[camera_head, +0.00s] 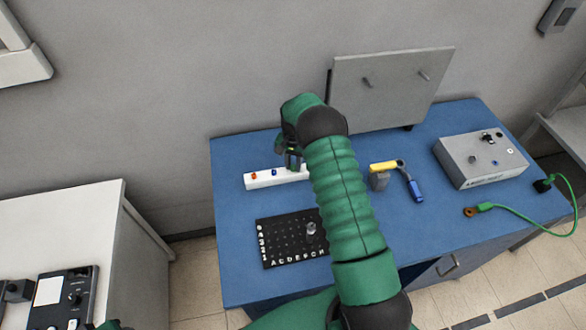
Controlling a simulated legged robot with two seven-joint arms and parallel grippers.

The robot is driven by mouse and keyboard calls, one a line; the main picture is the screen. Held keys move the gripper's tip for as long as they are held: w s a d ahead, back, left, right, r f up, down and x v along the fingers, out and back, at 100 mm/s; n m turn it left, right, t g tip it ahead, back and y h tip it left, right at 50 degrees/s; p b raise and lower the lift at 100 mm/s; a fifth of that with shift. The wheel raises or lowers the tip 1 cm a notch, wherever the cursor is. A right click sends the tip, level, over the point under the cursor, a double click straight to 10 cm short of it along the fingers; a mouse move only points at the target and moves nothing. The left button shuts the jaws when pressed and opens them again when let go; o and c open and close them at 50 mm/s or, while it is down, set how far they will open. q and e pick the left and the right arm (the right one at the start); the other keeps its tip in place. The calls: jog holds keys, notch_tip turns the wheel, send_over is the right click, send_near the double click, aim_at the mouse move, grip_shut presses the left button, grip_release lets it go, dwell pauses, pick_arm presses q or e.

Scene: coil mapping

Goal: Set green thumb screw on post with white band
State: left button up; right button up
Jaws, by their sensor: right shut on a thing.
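My right gripper (293,160) points down over the right part of a white rack (264,181) on the blue table. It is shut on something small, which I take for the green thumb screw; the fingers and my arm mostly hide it. A red thumb screw (254,175) and a blue one (275,172) stand in the rack. A grey box (462,168) at the right carries several small posts with coloured marks. One post (510,151) shows white and looks like the white-banded one, though it is tiny here. My left gripper does not show.
A black lettered board (275,240) with a clear knob (311,229) lies in front of the rack. A yellow and blue tool (410,178) sits mid-table. A green cable (520,209) lies at the right. A grey panel (385,90) stands at the back of the blue table (235,215).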

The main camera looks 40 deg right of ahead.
grip_shut()
jog(key=shift+r, duration=0.1)
jog(key=shift+r+p, duration=0.9)
jog(key=shift+r, duration=0.6)
jog(key=shift+r+p, duration=0.9)
jog(key=shift+r, duration=0.95)
jog(key=shift+a, duration=0.1)
